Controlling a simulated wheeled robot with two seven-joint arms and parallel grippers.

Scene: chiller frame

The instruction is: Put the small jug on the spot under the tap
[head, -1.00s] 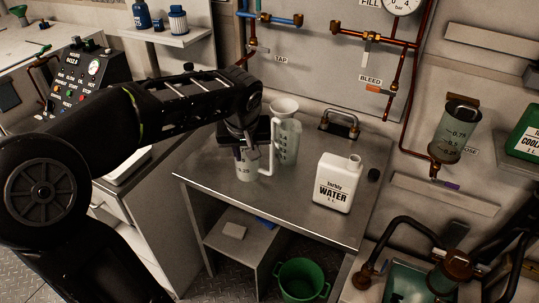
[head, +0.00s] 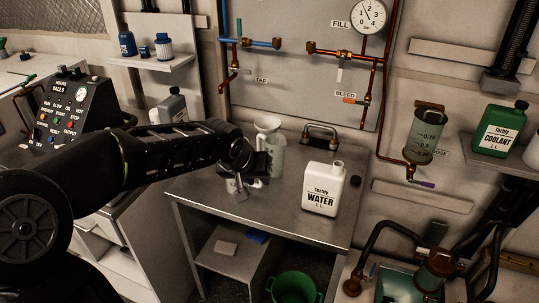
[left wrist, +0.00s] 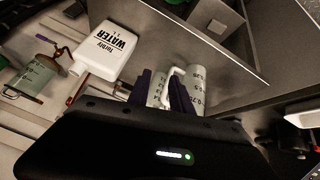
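The small jug is pale with dark marks and a white handle. In the left wrist view the small jug (left wrist: 198,76) stands at the right finger, its handle (left wrist: 173,72) between the fingers. In the head view it is mostly hidden behind my left gripper (head: 240,182), which is low over the bench. The two fingers (left wrist: 162,92) look apart, so the gripper seems open around the handle; contact cannot be told. The tap (head: 222,88) hangs on the back wall beside its TAP label (head: 262,80). The spot under it is not clearly visible. My right gripper is not in view.
A larger marked jug with a funnel top (head: 268,148) stands close behind the small jug. A white water canister (head: 324,190) stands to the right on the metal bench (head: 290,222). A metal handle (head: 320,132) is at the back. The bench front is clear.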

